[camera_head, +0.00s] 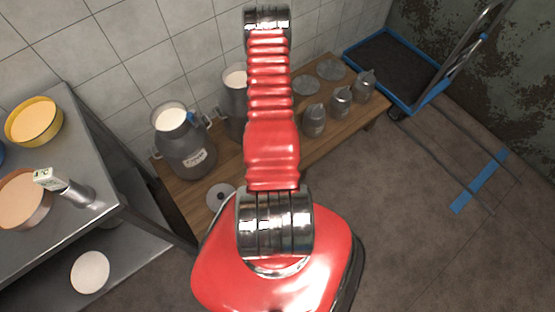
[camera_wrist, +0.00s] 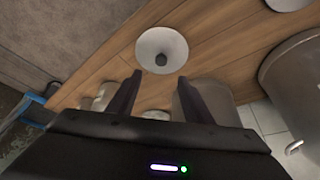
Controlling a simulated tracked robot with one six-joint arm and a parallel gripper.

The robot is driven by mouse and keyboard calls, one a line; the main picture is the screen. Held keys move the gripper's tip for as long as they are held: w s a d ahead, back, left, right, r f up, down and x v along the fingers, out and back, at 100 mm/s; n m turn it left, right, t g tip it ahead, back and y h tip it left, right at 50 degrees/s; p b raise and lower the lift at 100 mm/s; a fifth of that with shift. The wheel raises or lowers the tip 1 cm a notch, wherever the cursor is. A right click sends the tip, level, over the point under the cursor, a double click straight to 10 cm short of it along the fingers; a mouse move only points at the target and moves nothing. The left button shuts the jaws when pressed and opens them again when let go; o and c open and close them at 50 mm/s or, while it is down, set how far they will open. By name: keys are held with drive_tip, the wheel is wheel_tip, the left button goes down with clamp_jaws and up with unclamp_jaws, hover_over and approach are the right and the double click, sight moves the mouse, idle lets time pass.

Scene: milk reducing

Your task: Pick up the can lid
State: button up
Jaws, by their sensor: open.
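A pale round can lid (camera_wrist: 175,40) with a dark central knob lies on the wooden bench in the wrist view. My gripper (camera_wrist: 158,80) is open, with its two dark fingers pointing toward this lid and nothing between them. The lid appears just beyond the fingertips; I cannot tell the exact gap. In the head view my red arm covers the middle of the bench and hides the gripper. A grey round lid (camera_head: 220,197) with a dark centre lies at the bench's left end there. Part of another round lid (camera_wrist: 287,3) shows at the wrist view's top right.
The wooden bench (camera_head: 177,190) runs along a tiled wall. A large milk can (camera_head: 187,153) stands on it at left, with another behind my arm. Several small cans (camera_head: 314,122) stand at right. A metal shelf (camera_head: 90,160) is at left, a blue-edged cart (camera_head: 400,65) at right.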

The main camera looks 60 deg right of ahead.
drive_tip(key=shift+x, duration=4.3)
drive_tip(key=shift+x, duration=2.55)
drive_tip(key=shift+w+d, duration=0.1)
drive_tip(key=shift+d, duration=0.05)
clamp_jaws()
